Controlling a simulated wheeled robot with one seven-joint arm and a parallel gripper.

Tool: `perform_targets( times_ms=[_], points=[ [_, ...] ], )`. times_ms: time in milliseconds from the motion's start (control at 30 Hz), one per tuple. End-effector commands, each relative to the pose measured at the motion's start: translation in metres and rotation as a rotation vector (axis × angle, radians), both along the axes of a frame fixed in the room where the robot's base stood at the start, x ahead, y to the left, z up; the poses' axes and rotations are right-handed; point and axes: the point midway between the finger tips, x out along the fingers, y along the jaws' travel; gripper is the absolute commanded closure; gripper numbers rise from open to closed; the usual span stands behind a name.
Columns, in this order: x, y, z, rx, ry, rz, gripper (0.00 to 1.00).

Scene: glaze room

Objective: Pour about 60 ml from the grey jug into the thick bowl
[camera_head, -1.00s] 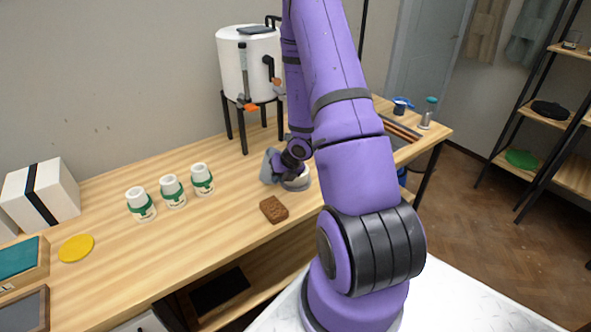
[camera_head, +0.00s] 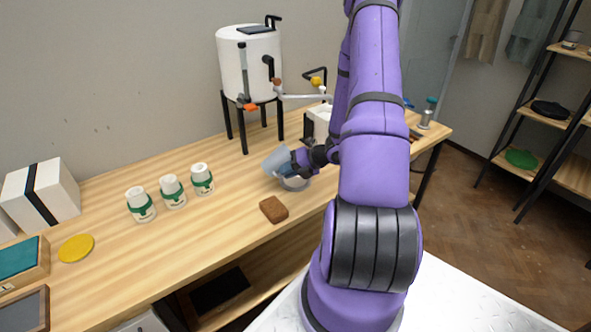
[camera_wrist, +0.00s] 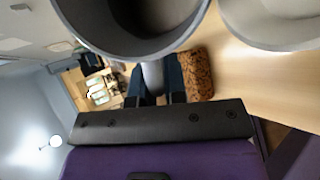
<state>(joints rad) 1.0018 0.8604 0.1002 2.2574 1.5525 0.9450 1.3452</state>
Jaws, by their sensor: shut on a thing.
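The grey jug (camera_head: 275,160) is held in the air at the left of the bowl, tilted, partly in front of it. The thick bowl (camera_head: 294,184) is pale grey and sits on the wooden table, partly hidden by the jug and my gripper. My gripper (camera_head: 296,161) is shut on the jug's handle. In the wrist view, the jug's rim (camera_wrist: 195,14) and grey interior fill the top, with my gripper's fingers (camera_wrist: 160,80) around the handle below. The bowl (camera_wrist: 285,35) shows beside it at top right. I cannot make out any stream or the liquid level.
A brown sponge-like block (camera_head: 273,209) lies in front of the bowl. Several white jars with green bands (camera_head: 172,191) stand to the left. A white tank (camera_head: 250,65) on black legs stands behind. A white object (camera_head: 320,117) stands behind my arm.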

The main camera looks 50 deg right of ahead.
Motion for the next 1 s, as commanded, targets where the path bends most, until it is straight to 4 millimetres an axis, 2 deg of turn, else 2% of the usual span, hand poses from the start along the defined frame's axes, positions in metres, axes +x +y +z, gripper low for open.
perform_targets(
  times_ms=[1000],
  points=[
    [-0.0011, -0.0021, -0.0038, 0.165, -0.089, 0.002, 1.00]
  ],
)
